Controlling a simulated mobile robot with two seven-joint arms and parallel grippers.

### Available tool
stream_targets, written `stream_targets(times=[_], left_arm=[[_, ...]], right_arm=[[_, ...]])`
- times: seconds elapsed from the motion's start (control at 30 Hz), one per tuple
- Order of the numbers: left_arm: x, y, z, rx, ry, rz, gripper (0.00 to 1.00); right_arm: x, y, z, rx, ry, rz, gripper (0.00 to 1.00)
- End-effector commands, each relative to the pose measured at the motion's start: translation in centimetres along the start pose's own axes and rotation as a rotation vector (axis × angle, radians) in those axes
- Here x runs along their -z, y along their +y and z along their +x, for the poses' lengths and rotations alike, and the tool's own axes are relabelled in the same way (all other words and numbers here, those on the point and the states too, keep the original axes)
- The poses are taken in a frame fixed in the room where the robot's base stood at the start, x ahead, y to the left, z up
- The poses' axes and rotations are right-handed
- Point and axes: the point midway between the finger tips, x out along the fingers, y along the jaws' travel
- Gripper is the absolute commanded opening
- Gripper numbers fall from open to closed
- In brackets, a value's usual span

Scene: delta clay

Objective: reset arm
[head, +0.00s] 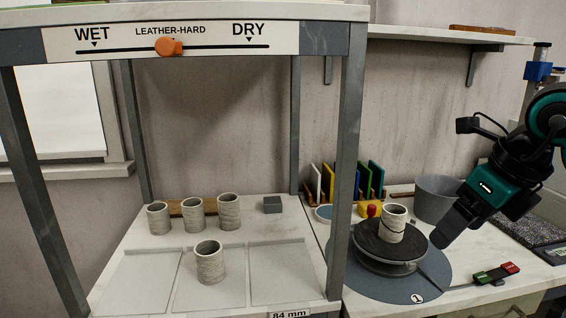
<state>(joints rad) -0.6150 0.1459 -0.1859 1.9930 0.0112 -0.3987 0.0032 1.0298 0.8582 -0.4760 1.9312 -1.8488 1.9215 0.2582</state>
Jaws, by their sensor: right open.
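My right gripper (447,233) comes in from the right and points down and left. It is open and empty, beside the banding wheel (390,262) on the right table. A pale clay cylinder (392,224) with a dark line around it stands upright on the wheel's dark top, apart from the gripper. My left gripper is not in view.
A rack (200,255) at left holds several upright clay cylinders and a grey block (272,204). Its front post (345,165) stands between rack and wheel.

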Motion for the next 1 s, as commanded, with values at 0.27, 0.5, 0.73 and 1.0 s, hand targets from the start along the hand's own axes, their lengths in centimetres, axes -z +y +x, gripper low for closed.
stream_targets(times=[0.27,0.5,0.73,1.0], left_arm=[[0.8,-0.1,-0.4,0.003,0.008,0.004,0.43],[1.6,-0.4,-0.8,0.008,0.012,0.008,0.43],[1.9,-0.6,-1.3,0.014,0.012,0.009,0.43],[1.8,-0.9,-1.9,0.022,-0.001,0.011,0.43]], right_arm=[[-1.3,10.5,5.3,-0.534,-0.117,-0.027,0.85],[-2.7,19.3,5.0,-1.162,-0.305,0.247,0.85],[-4.3,18.5,4.9,-1.628,-0.501,0.914,0.85],[1.8,11.7,15.1,-1.65,-0.59,2.05,0.85]])
